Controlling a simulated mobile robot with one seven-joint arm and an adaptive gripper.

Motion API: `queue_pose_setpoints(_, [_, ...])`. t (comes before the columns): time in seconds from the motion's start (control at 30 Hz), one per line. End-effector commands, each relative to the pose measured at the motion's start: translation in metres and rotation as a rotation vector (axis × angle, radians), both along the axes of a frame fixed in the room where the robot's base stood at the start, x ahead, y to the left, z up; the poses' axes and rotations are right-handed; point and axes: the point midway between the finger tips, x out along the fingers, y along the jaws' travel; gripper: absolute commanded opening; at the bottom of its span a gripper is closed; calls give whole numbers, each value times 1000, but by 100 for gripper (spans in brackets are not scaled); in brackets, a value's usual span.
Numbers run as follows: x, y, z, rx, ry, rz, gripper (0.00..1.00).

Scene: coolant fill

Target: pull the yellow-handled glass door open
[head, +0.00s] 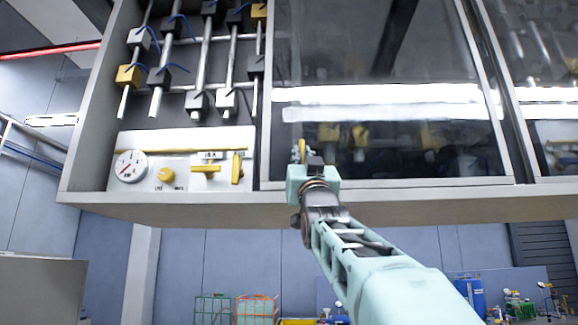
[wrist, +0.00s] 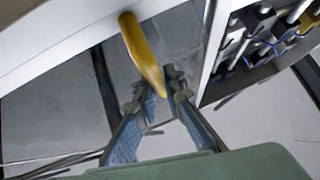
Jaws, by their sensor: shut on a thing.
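The glass door (head: 390,150) is a dark reflective pane in a pale frame, in the middle of the cabinet front in the head view. Its yellow handle (head: 301,148) is at the lower left of the pane, mostly hidden by my gripper (head: 307,172). In the wrist view the handle (wrist: 142,50) is a yellow bar reaching down between the fingers. My gripper (wrist: 156,88) is shut on the handle near its lower end. I cannot tell whether the door stands slightly off the cabinet.
Left of the door, an uncovered bay holds several pipes (head: 203,65), a gauge (head: 131,166), a yellow knob (head: 166,175) and yellow levers (head: 237,168). Another glass panel (head: 545,80) is at the right. The cabinet's bottom ledge (head: 230,208) runs just below the door.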

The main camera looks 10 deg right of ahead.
Motion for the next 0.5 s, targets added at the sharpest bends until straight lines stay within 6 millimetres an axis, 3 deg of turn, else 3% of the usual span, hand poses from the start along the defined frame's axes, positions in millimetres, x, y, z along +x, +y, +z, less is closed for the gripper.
queue_pose_setpoints(0.37, [0,-1,0,0,0,-1,0])
queue_pose_setpoints(0.4, [0,-1,0,0,0,-1,13])
queue_pose_setpoints(0.5, [0,0,0,0,0,-1,24])
